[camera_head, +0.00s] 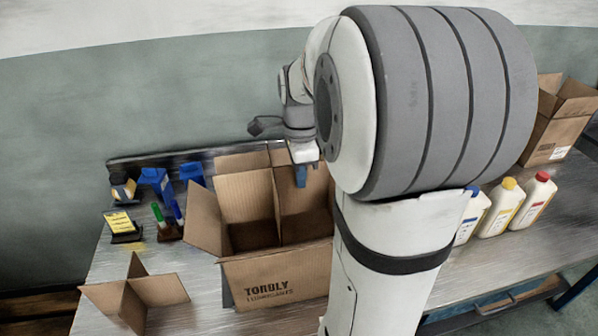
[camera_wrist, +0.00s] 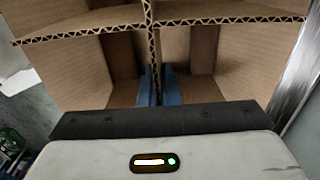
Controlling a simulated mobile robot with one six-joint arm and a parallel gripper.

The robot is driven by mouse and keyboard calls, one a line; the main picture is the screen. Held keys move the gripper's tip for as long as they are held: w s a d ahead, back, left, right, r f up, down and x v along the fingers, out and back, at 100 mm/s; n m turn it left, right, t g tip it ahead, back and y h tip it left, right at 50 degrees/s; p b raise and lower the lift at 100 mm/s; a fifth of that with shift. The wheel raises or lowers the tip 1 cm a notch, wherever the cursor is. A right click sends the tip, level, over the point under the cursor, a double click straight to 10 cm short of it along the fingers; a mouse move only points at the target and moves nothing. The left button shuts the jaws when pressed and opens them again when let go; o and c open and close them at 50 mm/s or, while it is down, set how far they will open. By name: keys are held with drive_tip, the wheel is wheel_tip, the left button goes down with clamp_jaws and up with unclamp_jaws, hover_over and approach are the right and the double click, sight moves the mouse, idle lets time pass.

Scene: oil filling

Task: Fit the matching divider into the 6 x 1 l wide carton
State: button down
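An open brown carton (camera_head: 275,277) printed "TORDLY LUBRICANTS" stands on the table with its flaps up. A cardboard divider with crossing panels (camera_wrist: 228,21) fills the wrist view; in the head view its panels seem to be inside the carton, partly hidden by my arm. My gripper (camera_head: 301,176) is over the carton. Its blue fingers (camera_wrist: 157,88) lie close on both sides of one divider panel, apparently shut on it. How deep the divider sits is unclear. A second, smaller cross-shaped divider (camera_head: 135,292) stands on the table at the front left.
White bottles with blue, yellow (camera_head: 502,207) and red (camera_head: 533,202) caps stand at the right. Another open carton (camera_head: 557,120) is behind them. Blue containers (camera_head: 157,181), a yellow-labelled block (camera_head: 122,226) and green and blue markers (camera_head: 160,215) are left of the carton.

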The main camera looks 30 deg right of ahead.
wheel_tip(320, 180, down, 24)
drive_tip(key=b, duration=1.7)
drive_tip(key=shift+f, duration=0.25)
drive_tip(key=c, duration=2.1)
unclamp_jaws()
drive_tip(key=o, duration=0.5)
drive_tip(key=shift+o, duration=0.2)
wheel_tip(320, 180, up, 8)
drive_tip(key=shift+f, duration=0.1)
